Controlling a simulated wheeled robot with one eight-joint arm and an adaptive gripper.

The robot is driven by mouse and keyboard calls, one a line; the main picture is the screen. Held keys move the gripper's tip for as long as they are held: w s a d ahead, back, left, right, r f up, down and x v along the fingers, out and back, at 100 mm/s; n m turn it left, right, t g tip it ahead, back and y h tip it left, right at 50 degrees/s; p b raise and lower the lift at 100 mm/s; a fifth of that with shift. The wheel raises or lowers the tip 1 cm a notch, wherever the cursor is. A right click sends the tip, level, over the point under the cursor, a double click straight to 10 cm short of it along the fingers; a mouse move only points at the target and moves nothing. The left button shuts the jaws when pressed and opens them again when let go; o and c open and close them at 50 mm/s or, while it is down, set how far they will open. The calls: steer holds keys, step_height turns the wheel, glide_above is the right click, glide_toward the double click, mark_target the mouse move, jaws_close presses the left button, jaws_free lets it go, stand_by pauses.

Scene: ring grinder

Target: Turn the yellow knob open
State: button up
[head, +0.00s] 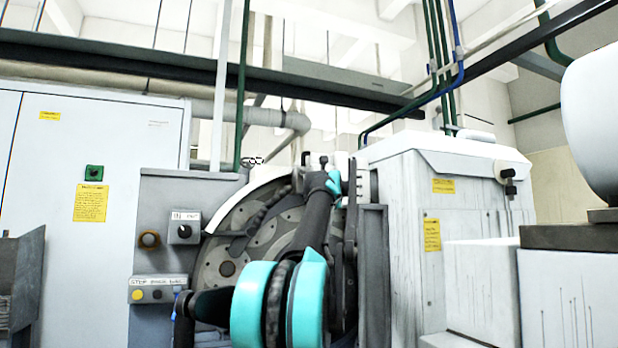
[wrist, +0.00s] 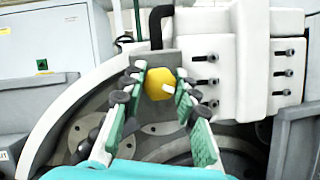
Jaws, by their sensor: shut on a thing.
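In the head view my arm reaches up to the top of the ring grinder (head: 240,228). The knob cannot be made out there, and my arm hides part of the grinder.
A black bent handle (wrist: 155,22) rises just behind the knob. A white block with bolts (wrist: 272,62) stands close on the right. In the head view, a grey panel with switches (head: 160,215) stands left and a white cabinet (head: 470,260) right.

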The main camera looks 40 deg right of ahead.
steer(key=o, duration=1.2)
steer(key=shift+c, duration=0.2)
steer(key=shift+s, duration=0.1)
steer(key=v, duration=1.2)
steer(key=shift+f, duration=0.15)
